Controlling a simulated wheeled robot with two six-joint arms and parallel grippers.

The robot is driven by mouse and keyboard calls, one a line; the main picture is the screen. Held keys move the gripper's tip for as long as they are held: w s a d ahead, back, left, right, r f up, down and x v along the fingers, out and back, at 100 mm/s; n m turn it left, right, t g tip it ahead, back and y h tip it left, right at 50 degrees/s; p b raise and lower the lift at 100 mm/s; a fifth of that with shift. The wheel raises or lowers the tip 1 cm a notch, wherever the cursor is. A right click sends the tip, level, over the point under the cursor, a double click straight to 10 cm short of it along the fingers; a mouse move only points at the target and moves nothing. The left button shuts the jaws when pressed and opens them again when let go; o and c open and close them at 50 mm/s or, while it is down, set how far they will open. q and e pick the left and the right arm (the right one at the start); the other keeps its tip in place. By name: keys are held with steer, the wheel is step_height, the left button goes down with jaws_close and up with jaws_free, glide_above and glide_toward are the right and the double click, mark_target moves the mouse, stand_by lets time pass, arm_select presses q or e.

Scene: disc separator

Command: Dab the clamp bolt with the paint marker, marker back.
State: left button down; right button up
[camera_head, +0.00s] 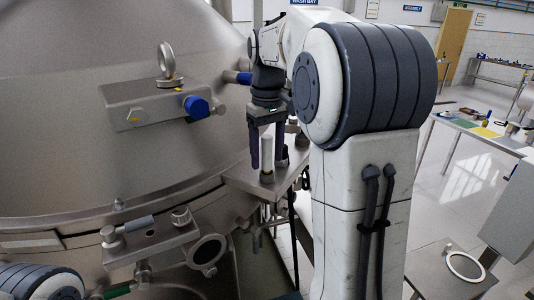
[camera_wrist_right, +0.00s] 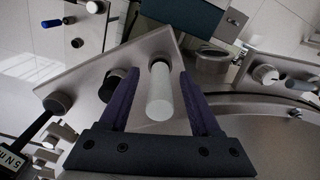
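A white cylindrical marker (camera_head: 266,154) stands upright on a metal shelf plate (camera_head: 250,182) beside the separator. My right gripper (camera_head: 267,163) points down around it, one dark finger on each side. In the right wrist view the marker (camera_wrist_right: 159,95) is between the purple fingers (camera_wrist_right: 158,78), with a visible gap on each side, so the gripper is open. I cannot tell for certain which is the clamp bolt. My left gripper is not in view.
The large steel separator bowl (camera_head: 60,100) fills the left. A lifting eye (camera_head: 167,66) stands on its bracket. In the right wrist view, dark-capped posts (camera_wrist_right: 115,84) stand near the marker. A bench (camera_head: 490,135) is at the far right.

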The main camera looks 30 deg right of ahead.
step_height(320, 180, up, 10)
steer(key=shift+r, duration=0.55)
step_height(320, 180, up, 3)
steer(key=p, duration=0.4)
steer(key=shift+s+r, duration=0.1)
steer(key=shift+r, duration=0.05)
steer(key=shift+a, duration=0.1)
